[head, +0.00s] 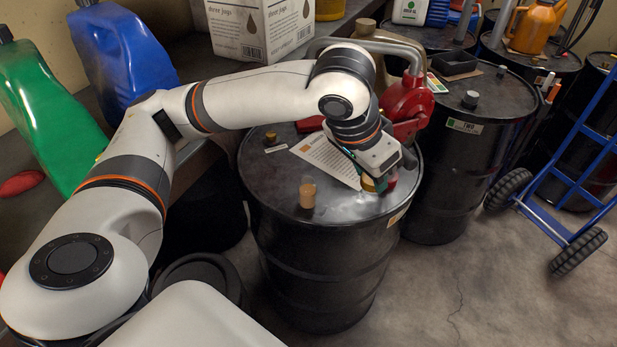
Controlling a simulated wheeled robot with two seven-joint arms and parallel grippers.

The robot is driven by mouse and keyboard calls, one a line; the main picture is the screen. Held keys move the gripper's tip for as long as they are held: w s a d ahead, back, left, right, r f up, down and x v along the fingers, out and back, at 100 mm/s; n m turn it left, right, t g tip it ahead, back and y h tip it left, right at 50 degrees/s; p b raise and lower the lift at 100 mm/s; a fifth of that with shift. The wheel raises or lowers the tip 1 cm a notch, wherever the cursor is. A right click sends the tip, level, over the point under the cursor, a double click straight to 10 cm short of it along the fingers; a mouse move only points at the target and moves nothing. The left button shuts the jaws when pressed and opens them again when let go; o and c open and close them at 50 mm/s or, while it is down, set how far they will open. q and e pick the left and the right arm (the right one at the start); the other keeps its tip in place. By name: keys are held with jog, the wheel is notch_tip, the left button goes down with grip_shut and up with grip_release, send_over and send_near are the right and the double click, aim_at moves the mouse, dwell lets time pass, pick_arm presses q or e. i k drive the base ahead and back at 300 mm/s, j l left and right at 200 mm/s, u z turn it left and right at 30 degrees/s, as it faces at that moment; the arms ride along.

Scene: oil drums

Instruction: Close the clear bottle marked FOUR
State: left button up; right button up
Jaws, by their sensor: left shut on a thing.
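My left arm reaches in from the left over the near black drum (330,262). My left gripper (376,184) points down at the right part of the drum's lid and is shut on a small yellowish thing (368,185). The gripper covers most of it, so I cannot tell its shape or whether it touches the lid. A dark red piece (392,178) shows beside the fingers. A tan cork-like stopper (307,193) stands upright on the lid, left of the gripper. I cannot make out a clear bottle or a FOUR mark. My right gripper is not in view.
A printed sheet (325,155) lies on the near lid, with a red hand pump (408,105) behind. A second drum (455,130), labelled TWO, stands to the right. A blue hand truck (570,190) is at the right. Green (45,110) and blue (120,50) jugs stand left.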

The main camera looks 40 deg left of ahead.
aim_at(307, 188)
jog(key=i+l, duration=0.1)
jog(key=l, duration=0.3)
jog(key=i+l, duration=0.15)
jog(key=l, duration=0.25)
jog(key=i+l, duration=0.1)
jog(key=l, duration=0.25)
jog(key=u, duration=1.65)
